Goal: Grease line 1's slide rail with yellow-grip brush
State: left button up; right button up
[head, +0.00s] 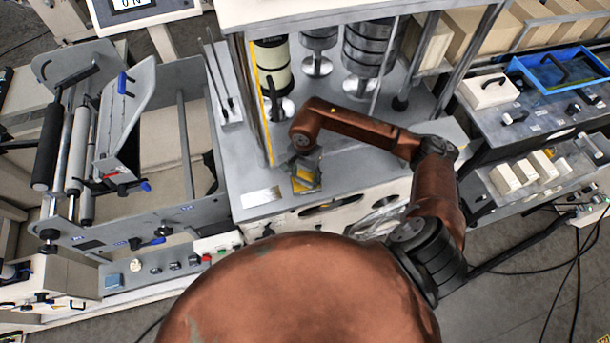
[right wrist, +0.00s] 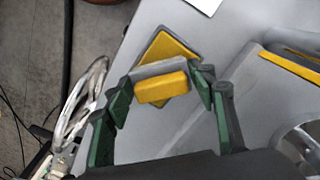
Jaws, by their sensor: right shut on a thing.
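My right gripper (head: 304,162) is over the grey bench top at the front of the middle machine. In the right wrist view its green-padded fingers (right wrist: 160,92) are shut on the yellow-grip brush (right wrist: 162,88), a yellow block with a grey bar beside it. Just beyond it a yellow diamond-shaped pad with a dark edge (right wrist: 172,46) lies on the bench, partly hidden by the brush. The head view shows yellow at the gripper (head: 306,180), too small to separate. I cannot tell for certain which part is line 1's slide rail. My left gripper is not in view.
A yellow-edged upright (head: 262,110) stands left of the gripper. Stacked rolls (head: 372,48) stand behind it. The left machine has a black roller (head: 48,145) and metal rods. A blue tray (head: 562,70) sits at the right. Some bench top around the gripper is clear.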

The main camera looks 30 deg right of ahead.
aim_at(305, 176)
jog(key=shift+s+f+b, duration=0.1)
jog(key=shift+f+b, duration=0.1)
jog(key=shift+b, duration=0.25)
dwell(1.6)
jog(key=shift+r+p, duration=0.3)
jog(key=shift+r, duration=0.6)
jog(key=shift+r+p, duration=0.8)
jog(key=shift+r, duration=1.95)
jog(key=shift+f, duration=0.1)
